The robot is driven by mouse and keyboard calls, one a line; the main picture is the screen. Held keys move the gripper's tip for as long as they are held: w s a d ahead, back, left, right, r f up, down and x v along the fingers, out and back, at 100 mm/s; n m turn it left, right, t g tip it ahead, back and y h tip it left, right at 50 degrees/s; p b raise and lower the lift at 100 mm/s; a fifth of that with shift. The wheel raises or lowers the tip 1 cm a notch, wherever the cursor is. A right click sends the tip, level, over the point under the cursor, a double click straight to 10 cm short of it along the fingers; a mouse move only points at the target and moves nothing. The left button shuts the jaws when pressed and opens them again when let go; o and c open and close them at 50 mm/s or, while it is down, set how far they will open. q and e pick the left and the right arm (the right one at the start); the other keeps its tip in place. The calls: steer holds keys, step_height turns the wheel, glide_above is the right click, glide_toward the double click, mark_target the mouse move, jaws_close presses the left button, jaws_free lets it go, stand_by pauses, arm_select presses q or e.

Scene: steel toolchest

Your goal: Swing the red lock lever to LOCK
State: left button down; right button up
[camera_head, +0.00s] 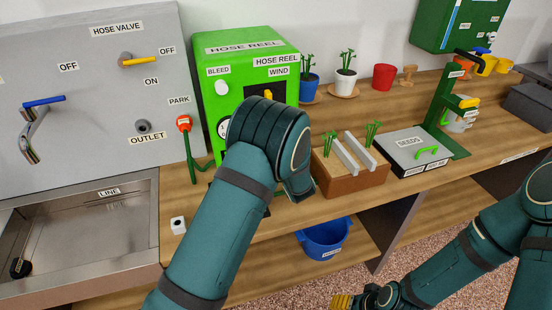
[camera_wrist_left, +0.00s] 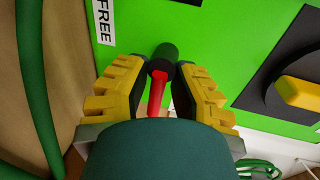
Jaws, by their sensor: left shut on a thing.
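In the head view my left arm hides the lever and the gripper in front of the hose reel box (camera_head: 208,70). No LOCK label shows. My right gripper (camera_head: 345,300) is cut off at the bottom edge.
A yellow knob on a black panel (camera_wrist_left: 300,92) is right of the lever in the wrist view. A green hose (camera_head: 191,150) runs left of the box. A blue bucket (camera_head: 323,240) is below.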

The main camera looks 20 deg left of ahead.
arm_select(q)
steer(key=shift+a+f, duration=0.1)
stand_by(0.4)
steer(key=c, duration=1)
jaws_free()
steer(key=shift+s+d, duration=0.2)
steer(key=shift+d, duration=0.05)
steer(key=v, duration=1.1)
steer(key=shift+s, duration=0.2)
